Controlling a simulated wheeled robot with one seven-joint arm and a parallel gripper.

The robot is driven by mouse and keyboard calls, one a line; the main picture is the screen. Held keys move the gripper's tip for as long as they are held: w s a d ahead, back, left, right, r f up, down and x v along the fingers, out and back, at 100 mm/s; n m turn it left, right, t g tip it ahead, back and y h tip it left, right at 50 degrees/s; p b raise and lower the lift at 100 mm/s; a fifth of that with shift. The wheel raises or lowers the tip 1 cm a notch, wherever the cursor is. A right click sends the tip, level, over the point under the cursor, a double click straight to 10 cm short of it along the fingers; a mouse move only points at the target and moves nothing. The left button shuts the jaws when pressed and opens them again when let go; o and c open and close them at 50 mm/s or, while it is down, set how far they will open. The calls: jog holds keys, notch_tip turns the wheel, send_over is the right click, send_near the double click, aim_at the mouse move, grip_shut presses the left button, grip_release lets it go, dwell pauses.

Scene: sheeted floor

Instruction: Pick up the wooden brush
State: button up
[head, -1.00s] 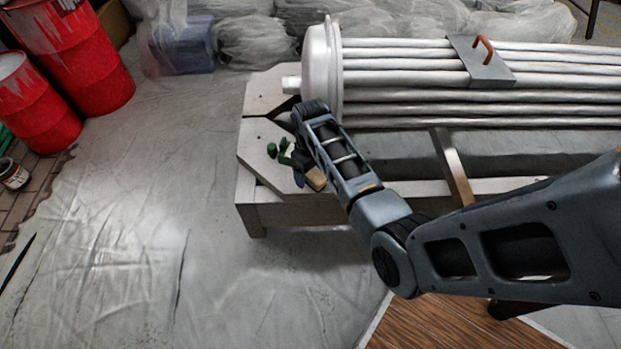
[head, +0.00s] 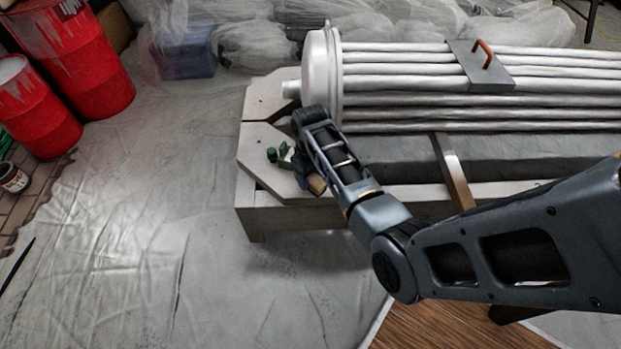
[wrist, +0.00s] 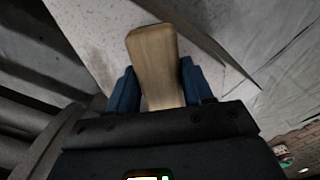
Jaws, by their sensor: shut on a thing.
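The wooden brush shows in the wrist view as a pale brown wooden block (wrist: 153,55) standing up between two blue fingers. My gripper (wrist: 158,75) is shut on it, with one finger at each side. In the head view my gripper (head: 301,166) is over the left end of a pale bench, partly hidden by my wrist. The brush's tan end (head: 316,185) pokes out below it there. Any bristles are hidden. I cannot tell from these views whether the brush touches the bench top.
The pale bench (head: 262,138) carries a bundle of silver tubes (head: 400,98) with a round end plate (head: 322,75) close behind my wrist. Small green pieces (head: 272,155) show beside my gripper. Red drums (head: 85,70) stand far left.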

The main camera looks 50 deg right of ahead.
jog(key=shift+r+p, duration=0.3)
jog(key=shift+r, duration=0.2)
notch_tip(320, 180, up, 4)
jog(key=shift+s+d+f+p, duration=0.1)
jog(key=shift+d+p, duration=0.05)
jog(key=shift+p, duration=0.8)
jog(key=s+d+r+p, duration=0.3)
jog(key=s+d+r, duration=0.3)
jog(key=d, duration=0.3)
jog(key=shift+s, duration=0.5)
jog(key=shift+r, duration=0.1)
